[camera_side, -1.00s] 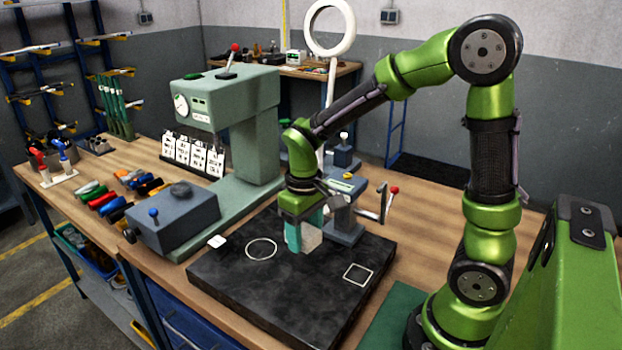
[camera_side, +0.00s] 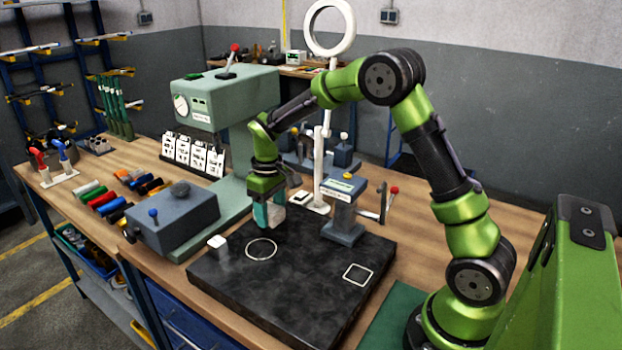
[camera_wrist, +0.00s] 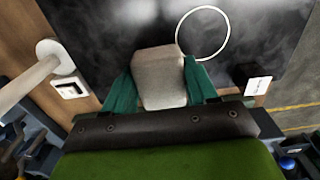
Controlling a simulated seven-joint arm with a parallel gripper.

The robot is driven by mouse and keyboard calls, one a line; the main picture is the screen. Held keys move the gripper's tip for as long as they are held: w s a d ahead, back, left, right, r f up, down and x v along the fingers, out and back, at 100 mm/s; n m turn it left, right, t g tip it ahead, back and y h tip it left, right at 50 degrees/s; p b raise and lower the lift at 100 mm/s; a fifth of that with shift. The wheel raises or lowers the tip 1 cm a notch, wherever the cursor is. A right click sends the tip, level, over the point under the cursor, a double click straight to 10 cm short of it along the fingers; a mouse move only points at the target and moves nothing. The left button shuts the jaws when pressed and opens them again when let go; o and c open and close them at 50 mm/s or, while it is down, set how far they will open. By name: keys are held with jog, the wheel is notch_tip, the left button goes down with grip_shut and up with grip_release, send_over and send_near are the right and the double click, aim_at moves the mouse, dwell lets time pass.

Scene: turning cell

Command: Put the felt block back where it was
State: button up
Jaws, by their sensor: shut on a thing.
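The felt block (camera_side: 277,214) is a pale grey block between the teal fingers of my gripper (camera_side: 268,214). My gripper is shut on it, pointing down over the back part of the black slab (camera_side: 310,300). In the wrist view the block (camera_wrist: 160,78) sits between both fingers, with the slab (camera_wrist: 120,30) behind it. A white circle outline (camera_side: 261,239) is on the slab, in front of the block. A white square outline (camera_side: 358,265) is on the slab's right part. The gap under the block is hard to judge.
The green press (camera_side: 255,140) stands close behind left of my gripper. A white ring-lamp stand (camera_side: 320,170) and a grey cranked device (camera_side: 343,215) are to the right. The slab's front is clear.

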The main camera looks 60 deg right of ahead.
jog(key=shift+w+f, duration=0.25)
jog(key=shift+w, duration=0.2)
jog(key=shift+f, duration=1.55)
jog(key=shift+f, duration=0.2)
jog(key=o, duration=1)
jog(key=shift+r, duration=0.15)
